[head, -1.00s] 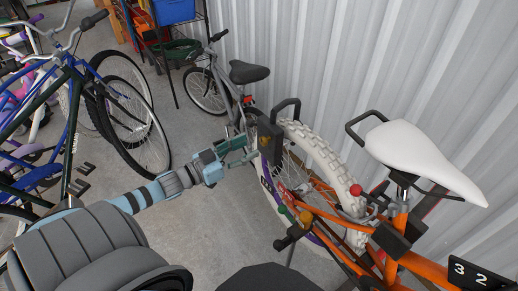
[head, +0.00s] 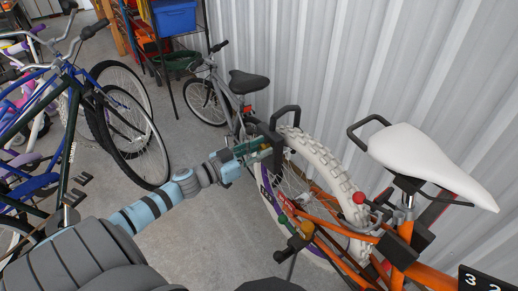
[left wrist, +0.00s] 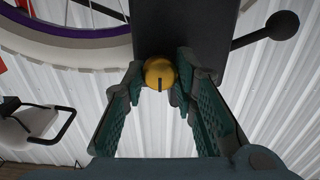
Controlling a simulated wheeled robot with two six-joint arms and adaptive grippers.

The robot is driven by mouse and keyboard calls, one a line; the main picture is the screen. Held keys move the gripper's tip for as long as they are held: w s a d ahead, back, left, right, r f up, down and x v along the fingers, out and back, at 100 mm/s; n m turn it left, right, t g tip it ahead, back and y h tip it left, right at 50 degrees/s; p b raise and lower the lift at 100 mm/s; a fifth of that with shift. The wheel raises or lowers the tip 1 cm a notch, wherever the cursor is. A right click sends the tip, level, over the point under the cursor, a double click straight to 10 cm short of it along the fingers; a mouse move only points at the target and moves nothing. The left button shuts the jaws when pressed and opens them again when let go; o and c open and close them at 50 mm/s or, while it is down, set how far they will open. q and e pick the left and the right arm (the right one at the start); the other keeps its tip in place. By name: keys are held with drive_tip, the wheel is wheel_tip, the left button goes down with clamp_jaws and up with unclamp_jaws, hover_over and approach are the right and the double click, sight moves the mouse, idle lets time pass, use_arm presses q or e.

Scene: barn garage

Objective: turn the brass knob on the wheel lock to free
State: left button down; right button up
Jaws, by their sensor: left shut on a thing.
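The wheel lock is a dark box (head: 276,138) with a black shackle loop, set at the white-tyred rear wheel of the orange bike. In the left wrist view, the lock body (left wrist: 185,28) fills the upper middle. The round brass knob (left wrist: 159,72) sits at its near end, with a dark mark pointing down in that picture. My left gripper (head: 262,147) reaches the lock from the left. Its two green-padded fingers are shut on the knob, one on each side. The fingers hide most of the knob in the head view. My right gripper is out of view.
The orange bike's white saddle (head: 430,165) and rear wheel (head: 325,160) stand close to the corrugated wall (head: 340,60). A black ball-ended lever (left wrist: 280,25) sticks out beside the lock. A grey bike (head: 215,85) stands behind. Blue bikes stand left, with clear floor between.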

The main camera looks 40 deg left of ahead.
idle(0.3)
use_arm(q)
drive_tip(key=m+p, duration=0.1)
drive_tip(key=m, duration=0.3)
drive_tip(key=shift+p, duration=0.4)
drive_tip(key=m, duration=0.4)
drive_tip(key=shift+p, duration=0.35)
drive_tip(key=m, duration=0.5)
drive_tip(key=shift+d+f, duration=0.1)
drive_tip(key=m, duration=0.4)
drive_tip(key=shift+f+m+b, duration=0.1)
drive_tip(key=shift+m+b, duration=0.2)
drive_tip(key=shift+m, duration=0.1)
drive_tip(key=c, duration=1.3)
unclamp_jaws()
drive_tip(key=shift+s, duration=0.1)
